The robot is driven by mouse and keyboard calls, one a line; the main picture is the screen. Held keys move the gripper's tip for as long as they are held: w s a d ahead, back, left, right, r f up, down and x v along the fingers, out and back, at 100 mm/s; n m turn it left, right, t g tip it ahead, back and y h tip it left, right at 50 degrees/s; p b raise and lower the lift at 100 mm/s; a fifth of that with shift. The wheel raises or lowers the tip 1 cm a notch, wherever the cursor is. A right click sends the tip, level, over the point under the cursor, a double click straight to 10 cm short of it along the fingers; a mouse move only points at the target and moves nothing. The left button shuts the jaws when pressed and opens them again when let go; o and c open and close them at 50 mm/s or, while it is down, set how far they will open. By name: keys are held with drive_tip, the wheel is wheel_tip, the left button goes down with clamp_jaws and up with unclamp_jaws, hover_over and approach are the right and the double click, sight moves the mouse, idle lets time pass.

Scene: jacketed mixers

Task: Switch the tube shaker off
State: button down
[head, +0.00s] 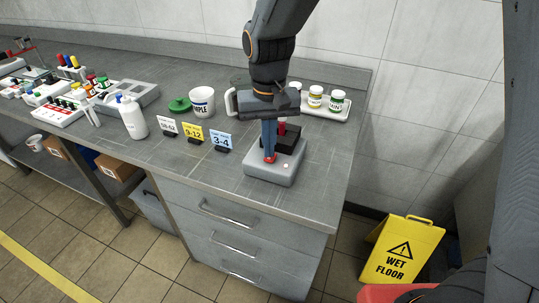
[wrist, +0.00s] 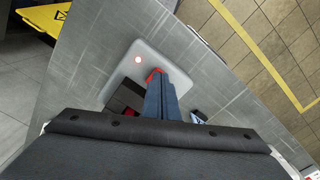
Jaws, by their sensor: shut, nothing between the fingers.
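The tube shaker (head: 262,173) is a pale grey box with a dark block (head: 291,142) on top, near the right end of the bench. It also shows in the wrist view (wrist: 122,69).
Number cards (head: 192,134), a white cup (head: 202,101), a green lid (head: 180,104) and a white bottle (head: 132,118) stand left of the shaker. A tray (head: 318,109) with lidded jars is behind it. A yellow wet-floor sign (head: 402,248) stands right of the bench.

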drive_tip(key=shift+f, duration=0.7)
idle(0.9)
wheel_tip(320, 180, up, 7)
drive_tip(key=p, duration=0.5)
drive_tip(key=shift+p, duration=0.4)
idle(0.4)
drive_tip(key=s+d+f+b, duration=0.1)
drive_tip(key=s+d, duration=0.2)
drive_tip(key=d, duration=0.4)
drive_tip(key=s+d+f+m+t+b, duration=0.1)
drive_tip(key=s+d, duration=0.2)
drive_tip(key=d, duration=0.4)
drive_tip(key=s+d+f+m+b, duration=0.1)
drive_tip(key=s+d, duration=0.2)
drive_tip(key=d, duration=0.5)
